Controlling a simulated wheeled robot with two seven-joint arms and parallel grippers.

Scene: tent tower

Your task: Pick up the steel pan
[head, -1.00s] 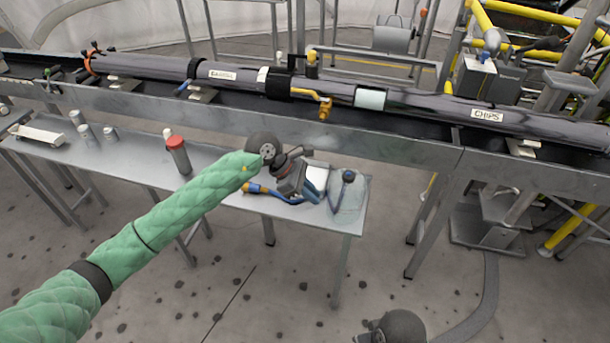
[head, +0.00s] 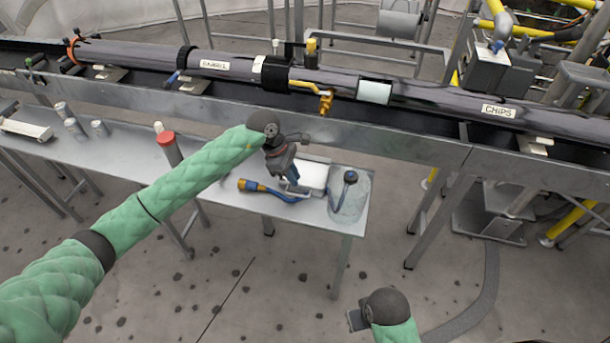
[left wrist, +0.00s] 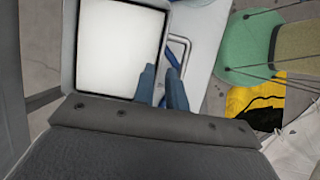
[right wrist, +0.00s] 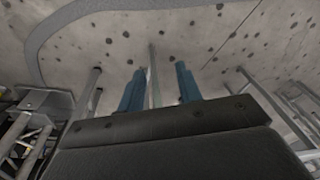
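The steel pan (head: 314,176) is a pale, shallow rectangular pan lying on the metal table. It also fills the upper middle of the left wrist view (left wrist: 120,45), with a grey rim and bright inside. My left gripper (head: 293,189) is at the pan's left side in the head view and hides part of it. Its blue fingers (left wrist: 161,72) are a short gap apart, near the pan's right rim in the left wrist view; I cannot tell whether they touch it. My right gripper (right wrist: 159,68) is open and empty, over the floor.
A blue hose tool with a yellow end (head: 250,186) lies left of the pan. A red-capped cylinder (head: 168,148) stands farther left. The long pipe (head: 430,101) and its trough run behind the table.

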